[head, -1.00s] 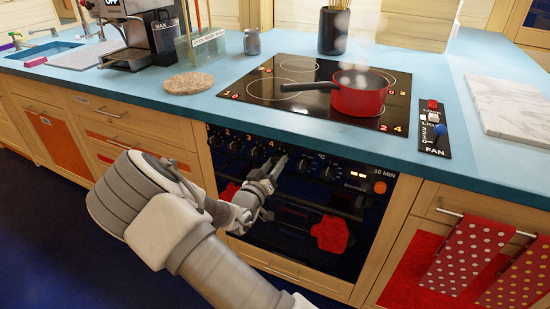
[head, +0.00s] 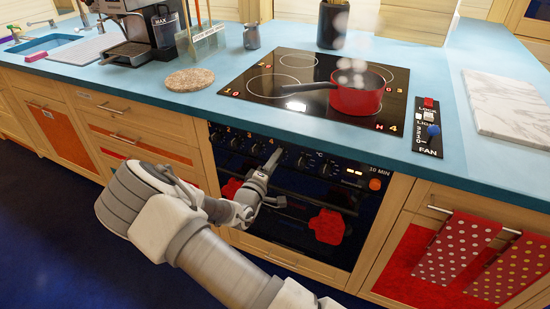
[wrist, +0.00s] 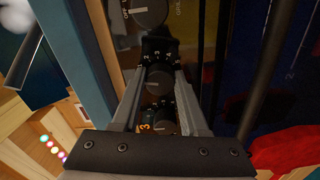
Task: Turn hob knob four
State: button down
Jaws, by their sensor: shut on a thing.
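My gripper (head: 276,158) reaches to the black oven front below the hob and is shut on hob knob four (wrist: 158,82), the knob under the 4 mark. The wrist view shows this knob between the two fingers, partly covered by them. Knob three (wrist: 161,124), marked by an orange 3, sits nearer the camera. On the black hob (head: 258,84), the display (head: 386,128) at the front right reads H beside 4. A red pan (head: 355,98) stands at that corner with steam above it.
More oven knobs (head: 324,169) lie to the right of my gripper. A bar handle crosses the oven door below, with red oven mitts (head: 327,226) there. A fan panel (head: 427,126) and marble board (head: 506,104) are on the worktop. The floor at left is clear.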

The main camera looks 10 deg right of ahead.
jog(key=shift+n, duration=1.1)
jog(key=shift+p, duration=0.3)
jog(key=shift+c, duration=2.2)
grip_release()
jog(key=p+v, duration=0.2)
jog(key=v, duration=1.5)
jog(key=shift+s, duration=0.15)
jog(key=shift+a, duration=0.1)
